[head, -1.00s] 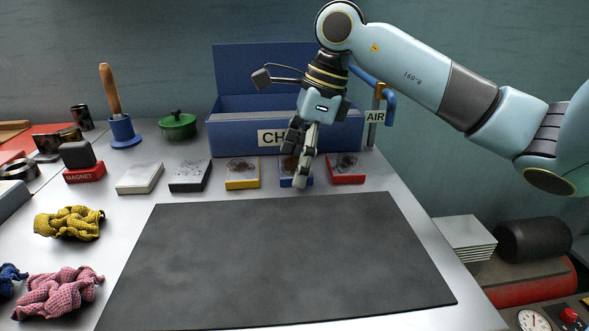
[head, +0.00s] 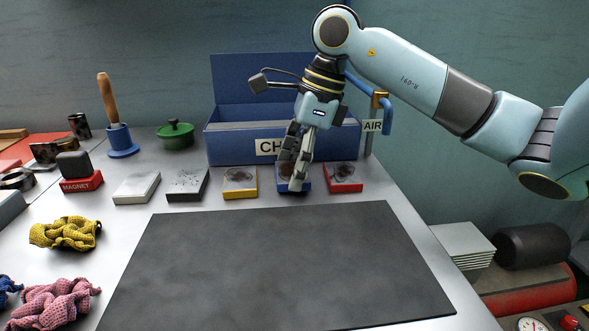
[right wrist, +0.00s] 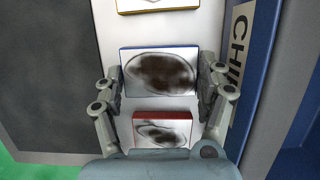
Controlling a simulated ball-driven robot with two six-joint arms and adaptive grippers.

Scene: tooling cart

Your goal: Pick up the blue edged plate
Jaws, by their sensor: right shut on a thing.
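The blue edged plate (head: 293,184) lies on the cart top between the yellow edged plate (head: 240,182) and the red edged plate (head: 343,177). It has a white face with a dark round smudge, seen in the right wrist view (right wrist: 159,72). My right gripper (head: 293,187) is down at it, with its fingers along two opposite sides. In the right wrist view the right gripper (right wrist: 162,85) is shut on the blue edged plate. The fingers hide part of the plate in the head view. My left gripper is not in view.
A blue box (head: 232,143) with an open lid stands just behind the plates, close to my right gripper. A black mat (head: 275,265) lies in front, bare. Two other plates (head: 187,184) (head: 136,188) and a magnet block (head: 75,166) sit to the left.

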